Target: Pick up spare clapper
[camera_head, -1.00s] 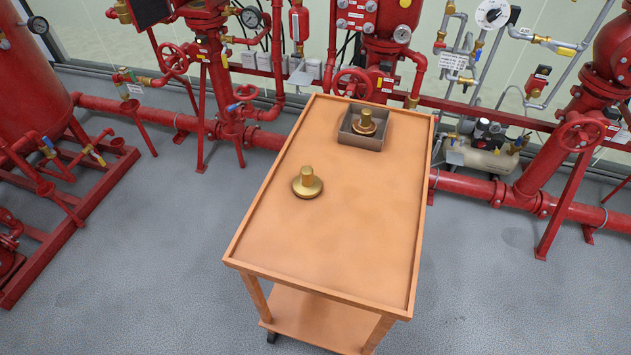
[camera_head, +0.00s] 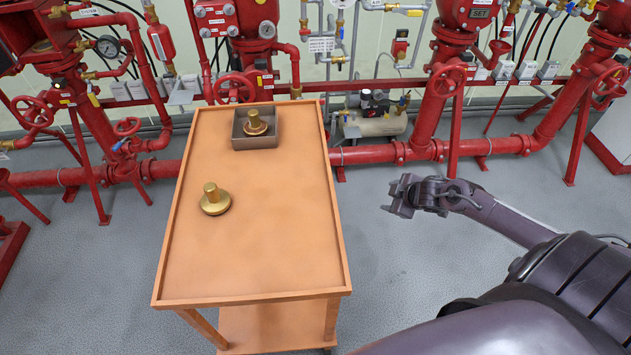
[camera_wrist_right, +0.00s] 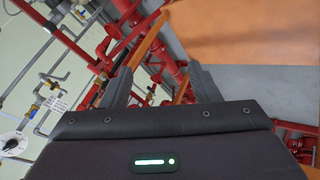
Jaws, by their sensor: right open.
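Two similar brass clappers, each a round disc with an upright stem, are on the orange cart (camera_head: 255,285). One brass clapper (camera_head: 215,203) stands on the bare cart top, left of its middle. The other brass clapper (camera_head: 254,123) sits inside a grey metal tray (camera_head: 268,141) at the cart's far end. I cannot tell by label which is the spare. My right gripper (camera_head: 393,196) is open and empty, right of the cart and apart from both clappers. In the right wrist view its two fingers (camera_wrist_right: 160,88) are spread with nothing between them. My left gripper is not in view.
Red pipes and valves (camera_head: 440,95) stand along the wall behind the cart. A small compressor (camera_head: 375,120) sits on the floor beyond the cart's far right corner. The cart has a raised rim. Its near half is bare, and the floor right of it is clear.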

